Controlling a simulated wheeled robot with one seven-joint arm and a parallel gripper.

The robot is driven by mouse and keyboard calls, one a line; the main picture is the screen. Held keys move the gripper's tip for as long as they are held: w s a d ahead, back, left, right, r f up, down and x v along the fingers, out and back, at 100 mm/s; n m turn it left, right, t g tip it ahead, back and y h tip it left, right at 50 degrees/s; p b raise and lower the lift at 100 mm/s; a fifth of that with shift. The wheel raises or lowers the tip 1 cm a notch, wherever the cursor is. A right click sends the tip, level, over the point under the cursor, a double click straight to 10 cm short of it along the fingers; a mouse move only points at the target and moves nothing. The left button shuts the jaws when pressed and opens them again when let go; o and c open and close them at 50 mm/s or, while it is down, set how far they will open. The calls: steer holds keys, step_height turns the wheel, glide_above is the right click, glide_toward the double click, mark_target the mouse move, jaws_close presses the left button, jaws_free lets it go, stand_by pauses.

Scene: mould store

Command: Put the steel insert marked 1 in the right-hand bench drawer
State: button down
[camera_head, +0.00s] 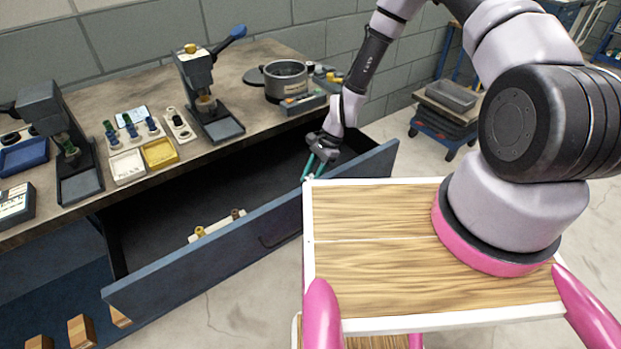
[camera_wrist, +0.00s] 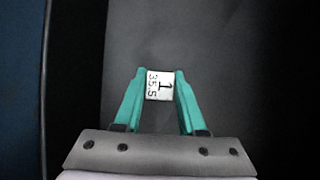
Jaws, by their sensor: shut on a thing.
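My gripper (camera_head: 311,172) points down over the right end of the pulled-out bench drawer (camera_head: 263,241). In the wrist view its two teal fingers (camera_wrist: 159,88) are shut on the steel insert (camera_wrist: 159,85), whose pale top face reads "1" and "35.5". The insert is too small to make out in the head view. Behind it in the wrist view is the dark drawer floor (camera_wrist: 240,60), with the blue drawer wall at the left. I cannot tell how high the insert is above the floor.
A light strip with yellow and brown knobs (camera_head: 216,226) lies in the drawer. The drawer's right part looks bare. Presses, a white tray (camera_head: 127,167), a yellow tray (camera_head: 160,153) and a grey pot (camera_head: 286,80) stand on the bench. My wooden-topped base is close to the drawer front.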

steer(key=shift+c, duration=2.4)
jaws_free()
steer(key=v, duration=1.2)
steer(key=shift+r, duration=0.15)
steer(key=w+d+r+n+t+h, duration=0.1)
steer(key=d+r+n+t, duration=0.3)
steer(key=r, duration=1.1)
steer(key=d+r+t+h, duration=0.1)
steer(key=d+r, duration=0.5)
steer(key=r, duration=0.9)
steer(key=s+d+r+n+t+h, duration=0.1)
steer(key=s+d+r+n+t, duration=0.2)
steer(key=s+r, duration=1.3)
steer(key=d+r+t, duration=0.2)
steer(key=d, duration=0.2)
steer(key=shift+s+d+t, duration=0.3)
